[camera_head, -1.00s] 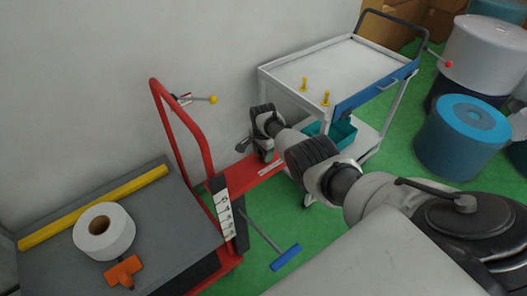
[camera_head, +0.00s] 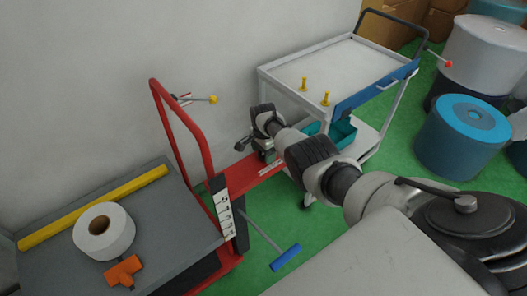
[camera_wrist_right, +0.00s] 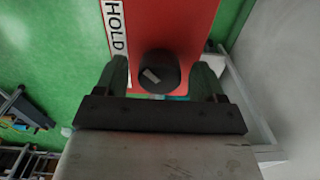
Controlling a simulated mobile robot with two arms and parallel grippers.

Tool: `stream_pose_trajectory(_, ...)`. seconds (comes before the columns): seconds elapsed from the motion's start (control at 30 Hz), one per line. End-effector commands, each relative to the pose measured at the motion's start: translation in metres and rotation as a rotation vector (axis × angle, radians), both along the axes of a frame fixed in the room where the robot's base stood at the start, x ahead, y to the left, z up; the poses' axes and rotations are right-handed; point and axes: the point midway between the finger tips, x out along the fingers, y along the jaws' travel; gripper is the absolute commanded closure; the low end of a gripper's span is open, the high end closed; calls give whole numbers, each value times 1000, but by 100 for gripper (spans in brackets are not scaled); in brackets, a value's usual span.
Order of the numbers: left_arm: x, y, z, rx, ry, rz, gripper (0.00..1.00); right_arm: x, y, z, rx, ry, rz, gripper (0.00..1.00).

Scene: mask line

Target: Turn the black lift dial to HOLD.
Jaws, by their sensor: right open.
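The black lift dial (camera_wrist_right: 158,72) sits on the red panel (camera_wrist_right: 185,25) of the lift table, with a pale mark on its face. A white label strip reading HOLD (camera_wrist_right: 116,28) runs beside it on the left in the right wrist view. My right gripper (camera_wrist_right: 161,72) is open, one finger on each side of the dial, with a gap visible on both sides. In the head view my right gripper (camera_head: 254,149) is over the red panel (camera_head: 240,178) and hides the dial. My left gripper is not in view.
The lift table's grey top (camera_head: 165,235) holds a white roll (camera_head: 122,243), an orange tool (camera_head: 123,272) and a yellow bar (camera_head: 100,205). Its red handle (camera_head: 190,120) rises nearby. A white cart (camera_head: 320,72) with yellow pegs stands behind my right arm. A blue-ended pedal (camera_head: 285,257) is low in front.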

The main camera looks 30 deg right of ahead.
Motion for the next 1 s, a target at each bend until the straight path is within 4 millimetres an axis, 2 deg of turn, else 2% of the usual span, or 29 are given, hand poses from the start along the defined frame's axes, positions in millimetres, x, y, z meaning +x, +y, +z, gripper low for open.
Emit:
stream_pose_trajectory(0.17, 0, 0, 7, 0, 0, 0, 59, 0, 0, 10, 0, -1, 1, 30)
stream_pose_trajectory(0.3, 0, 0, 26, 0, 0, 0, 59, 0, 0, 35, -1, -1, 1, 30)
stream_pose_trajectory(0.43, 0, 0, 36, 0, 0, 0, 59, 0, 0, 59, -2, -2, 1, 30)
stream_pose_trajectory(0.7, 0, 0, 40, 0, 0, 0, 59, 1, 0, 98, -1, -3, 0, 30)
stream_pose_trajectory(1.0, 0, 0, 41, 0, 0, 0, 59, 0, 0, 108, 0, 1, -1, 30)
